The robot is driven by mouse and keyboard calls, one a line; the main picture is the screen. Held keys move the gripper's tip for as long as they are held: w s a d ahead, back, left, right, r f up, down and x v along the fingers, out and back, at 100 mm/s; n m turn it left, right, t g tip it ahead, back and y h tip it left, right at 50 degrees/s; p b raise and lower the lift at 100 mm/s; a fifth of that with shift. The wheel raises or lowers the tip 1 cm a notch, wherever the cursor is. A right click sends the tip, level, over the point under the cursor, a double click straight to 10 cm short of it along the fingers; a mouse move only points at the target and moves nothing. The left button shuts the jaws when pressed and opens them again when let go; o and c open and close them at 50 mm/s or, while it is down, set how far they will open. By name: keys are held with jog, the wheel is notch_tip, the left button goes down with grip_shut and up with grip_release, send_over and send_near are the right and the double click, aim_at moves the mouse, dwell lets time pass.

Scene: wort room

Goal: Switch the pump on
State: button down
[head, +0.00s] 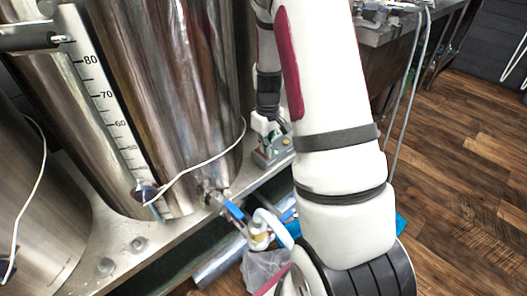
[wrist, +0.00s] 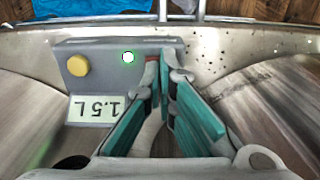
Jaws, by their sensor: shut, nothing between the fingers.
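A grey control box (wrist: 110,50) with an upside-down "1.5 L" label (wrist: 92,108) sits on the metal ledge in the wrist view. It carries a yellow round button (wrist: 77,65) and a small white round button or lamp with a bright green ring (wrist: 128,57). A small red part (wrist: 151,72) shows beside my fingertips, partly hidden. My gripper (wrist: 162,62) is shut and empty, its tips over the right end of the box; I cannot tell whether they touch it. In the head view, my gripper (head: 266,122) points down at the grey box (head: 272,152).
Large steel vessels (head: 170,90) stand behind and left of the box, one with a level scale (head: 105,100). A blue-handled valve (head: 233,210) and a white cable (head: 200,160) are close by. Wood floor (head: 470,160) is free at right.

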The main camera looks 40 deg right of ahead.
notch_tip(320, 180, up, 6)
jog(key=p, duration=0.4)
jog(key=shift+p, duration=0.3)
dwell(0.3)
